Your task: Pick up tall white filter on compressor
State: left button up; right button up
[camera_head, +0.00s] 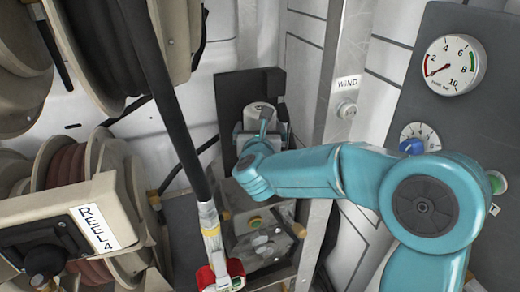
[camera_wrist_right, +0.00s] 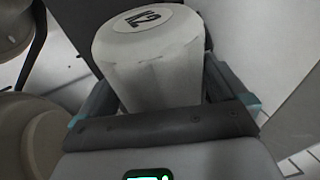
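The tall white filter, with dark lettering on its round cap, shows large in the right wrist view (camera_wrist_right: 152,58). In the head view its top (camera_head: 260,110) is at the centre, in front of a dark upright panel. My right gripper (camera_wrist_right: 160,90) has its teal fingers on either side of the filter. In the head view the right gripper (camera_head: 262,132) is at the filter, partly hidden by my teal arm. The fingertips are hidden by the filter, so I cannot tell whether they press on it. My left gripper is not in view.
A black hose with a red end piece (camera_head: 220,275) hangs left of the filter. A metal post (camera_head: 330,120) and a grey gauge panel (camera_head: 415,95) are on the right.

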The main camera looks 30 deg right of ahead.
jog(key=c, duration=1.5)
jog(key=shift+o, duration=0.2)
jog(key=shift+r, duration=0.1)
